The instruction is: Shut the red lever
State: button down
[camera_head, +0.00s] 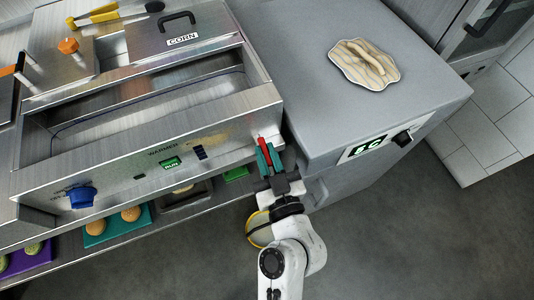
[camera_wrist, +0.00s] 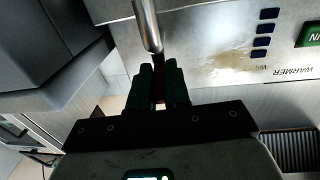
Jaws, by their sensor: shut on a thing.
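The red lever (camera_head: 264,143) sticks out at the right end of the steel warmer's front panel. My gripper (camera_head: 270,158) is at it, its green-tipped fingers closed around the lever from both sides. In the wrist view, my gripper's two dark green fingers (camera_wrist: 158,84) hold a dark red piece of the lever (camera_wrist: 158,80) between them. A metal rod or pipe (camera_wrist: 148,28) runs down to just above the fingertips. The lever's far end is partly hidden by the fingers.
The steel warmer (camera_head: 150,150) has a blue knob (camera_head: 82,197) and a green RUN display (camera_head: 170,162). A grey cabinet (camera_head: 300,60) stands close on the gripper's right, with a striped cloth (camera_head: 352,75) on top. A bucket (camera_head: 258,229) stands below, by my arm. Open floor lies at lower right.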

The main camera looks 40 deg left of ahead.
jog(key=shift+s+r+m+t+p, duration=0.15)
jog(key=shift+m+t+p, duration=0.2)
jog(key=shift+p, duration=0.8)
jog(key=shift+s+a+m+t+h+p, duration=0.15)
jog(key=shift+m+t+h+p, duration=0.3)
jog(key=shift+p, duration=0.7)
jog(key=a+m+t+h, duration=0.1)
jog(key=m+t+h, duration=0.1)
jog(key=h, duration=0.1)
jog(key=s+f+m+t+h, duration=0.1)
jog(key=m+t+h, duration=0.2)
jog(key=h, duration=0.1)
jog(key=a+m+t+h+p, duration=0.1)
jog(key=m+t+h, duration=0.1)
jog(key=m+h, duration=0.1)
jog(key=shift+s+a+f+t+h, duration=0.3)
jog(key=shift+s+h, duration=0.1)
jog(key=shift+h, duration=0.15)
jog(key=m+h+b, duration=0.1)
jog(key=h+b, duration=0.1)
jog(key=a+m+h+b, duration=0.1)
jog(key=m+h+b, duration=0.1)
jog(key=shift+r, duration=0.1)
jog(key=shift+a+r+m+h+b, duration=0.1)
jog(key=shift+m+h+b, duration=0.25)
jog(key=shift+h+b, duration=0.25)
jog(key=shift+a+r+m+h+b, duration=0.1)
jog(key=shift+m+h+b, duration=0.25)
jog(key=shift+h+b, duration=0.25)
